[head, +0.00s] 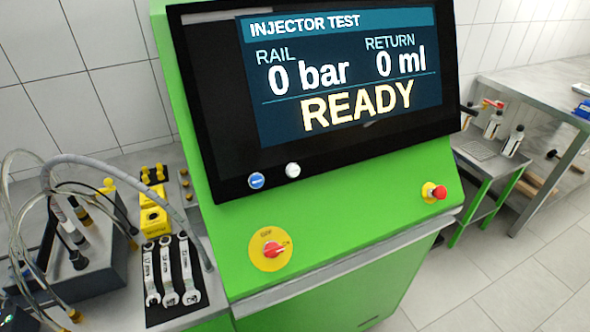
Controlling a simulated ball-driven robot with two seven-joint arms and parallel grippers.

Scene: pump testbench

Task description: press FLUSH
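The green test bench (345,235) stands in the middle with a tilted black screen panel (215,120). Its display (340,75) reads INJECTOR TEST, rail 0 bar, return 0 ml and READY. Two round buttons sit on the panel's lower left edge: a blue button (256,181) with small white lettering and a white button (293,170) to its right. The lettering is too small to read, so I cannot tell which one is FLUSH. Neither gripper shows clearly in the head view, and nothing touches the buttons.
A red rotary switch (274,250) on a yellow disc and a red emergency stop knob (435,191) sit on the sloping green front. Left are three wrenches (170,275) on a black mat, yellow parts (153,222) and hoses (125,178). A grey table (535,85) stands right.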

